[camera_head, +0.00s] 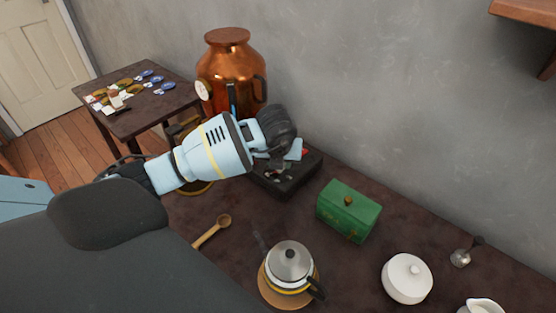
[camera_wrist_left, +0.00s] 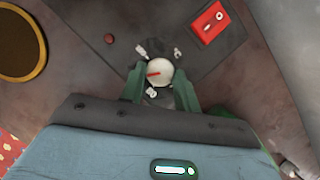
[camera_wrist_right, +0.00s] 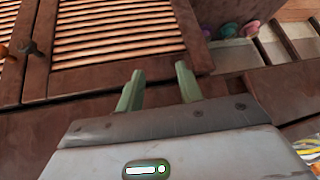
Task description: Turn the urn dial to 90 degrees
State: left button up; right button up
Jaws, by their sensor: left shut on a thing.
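The white round dial (camera_wrist_left: 159,72) with a red pointer mark sits on a dark plate with small white symbols around it. The pointer lies nearly level across the left half of the dial. My left gripper (camera_wrist_left: 159,84) has one finger on each side of the dial and is shut on it. In the head view the dial is hidden behind my left gripper (camera_head: 284,160), over a black box (camera_head: 287,184). The copper urn (camera_head: 229,72) stands behind my left arm. My right gripper (camera_wrist_right: 158,86) is open and empty, and shows only in the right wrist view.
A red switch plate (camera_wrist_left: 209,22) lies near the dial. A green box (camera_head: 349,211), a kettle (camera_head: 289,262), a white lidded pot (camera_head: 407,279) and a wooden spoon (camera_head: 212,231) are on the dark counter. A slatted brown cabinet (camera_wrist_right: 110,35) is close to my right gripper.

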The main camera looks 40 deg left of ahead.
aim_at(279, 180)
dwell(0.4)
pick_arm(q)
jog(key=o, duration=1)
jog(key=shift+c, duration=0.2)
jog(key=v, duration=0.7)
jog(key=shift+r+p, duration=0.3)
jog(key=shift+r, duration=0.1)
jog(key=shift+d, duration=0.15)
